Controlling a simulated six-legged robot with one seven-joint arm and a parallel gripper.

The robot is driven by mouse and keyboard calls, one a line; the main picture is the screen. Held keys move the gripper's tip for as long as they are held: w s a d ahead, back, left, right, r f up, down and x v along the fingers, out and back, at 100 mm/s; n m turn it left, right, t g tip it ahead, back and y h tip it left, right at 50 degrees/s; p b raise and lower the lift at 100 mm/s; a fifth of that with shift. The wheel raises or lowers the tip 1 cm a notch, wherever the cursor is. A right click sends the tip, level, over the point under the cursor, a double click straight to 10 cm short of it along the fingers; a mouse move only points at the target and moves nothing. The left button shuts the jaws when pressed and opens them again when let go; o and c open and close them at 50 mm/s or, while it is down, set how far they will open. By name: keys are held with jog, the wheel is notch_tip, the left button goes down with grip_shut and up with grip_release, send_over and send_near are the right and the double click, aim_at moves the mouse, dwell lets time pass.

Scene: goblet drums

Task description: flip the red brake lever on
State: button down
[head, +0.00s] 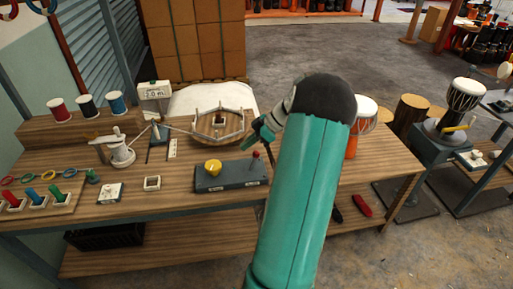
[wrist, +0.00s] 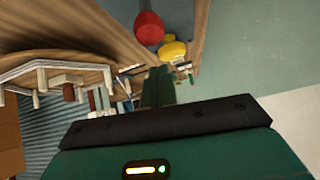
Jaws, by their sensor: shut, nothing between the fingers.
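The red brake lever (head: 256,155) stands at the right end of a grey control box (head: 225,181) on the wooden bench. Its rounded red knob shows large in the wrist view (wrist: 149,28), at the top. A yellow knob (head: 213,166) sits left of it on the same box; it also shows in the wrist view (wrist: 174,51). My gripper (head: 249,143) is shut and empty, just above and beside the red lever. In the wrist view the green fingers (wrist: 158,84) lie below the red knob in the picture. I cannot tell whether they touch the lever.
A wooden ring frame (head: 218,124) stands behind the box. A white clamp-like fixture (head: 120,150) and a small display (head: 154,90) are to the left. An orange drum (head: 364,112) stands right of my arm.

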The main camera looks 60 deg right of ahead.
jog(key=v, duration=0.9)
jog(key=shift+r, duration=0.4)
jog(key=shift+s, duration=0.1)
